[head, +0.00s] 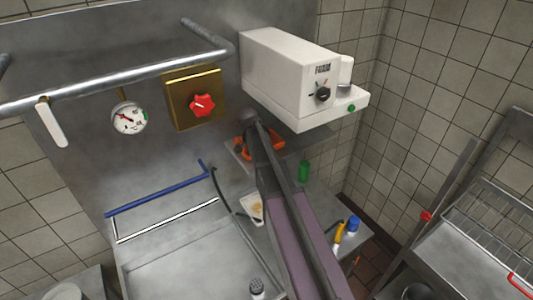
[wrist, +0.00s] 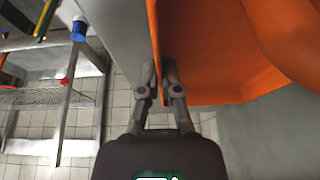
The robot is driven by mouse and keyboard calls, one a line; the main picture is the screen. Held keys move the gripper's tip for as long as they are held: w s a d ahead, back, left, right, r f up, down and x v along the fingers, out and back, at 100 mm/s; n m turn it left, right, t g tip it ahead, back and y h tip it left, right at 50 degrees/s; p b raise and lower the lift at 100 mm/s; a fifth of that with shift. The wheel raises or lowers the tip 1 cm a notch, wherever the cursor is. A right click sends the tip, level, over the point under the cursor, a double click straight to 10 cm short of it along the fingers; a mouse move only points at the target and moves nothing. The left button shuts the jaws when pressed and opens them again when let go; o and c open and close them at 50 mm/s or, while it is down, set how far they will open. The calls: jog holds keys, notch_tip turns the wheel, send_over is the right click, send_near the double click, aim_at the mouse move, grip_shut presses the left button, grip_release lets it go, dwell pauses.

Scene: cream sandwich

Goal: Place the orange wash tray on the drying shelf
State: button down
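The orange wash tray (head: 270,150) is at the back in the head view, below the white machine and over a small grey wall shelf. My arm hides part of it. In the wrist view the orange tray (wrist: 215,60) fills the upper right, close up. My gripper (wrist: 159,72) has its two fingers close together, one on each side of the tray's edge wall. I cannot tell whether the tray rests on the shelf or is lifted. A wire drying shelf (head: 491,222) stands at the right; it also shows at the left of the wrist view (wrist: 45,97).
The white foam machine (head: 290,72) juts out just above the tray. A green bottle (head: 304,171) stands beside it, with a blue-capped item (head: 352,225) and a yellow item (head: 338,233) nearer. A sink basin (head: 185,275) lies at lower left. A pipe rail (head: 120,79) crosses upper left.

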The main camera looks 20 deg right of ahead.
jog(key=shift+f, duration=0.15)
jog(key=c, duration=0.8)
grip_release()
jog(key=shift+r, duration=0.25)
jog(key=p+v, duration=0.5)
jog(key=shift+r, duration=0.2)
jog(key=s+a, duration=0.3)
jog(key=a, duration=0.8)
jog(key=shift+a+f, duration=0.25)
jog(key=shift+a, duration=0.05)
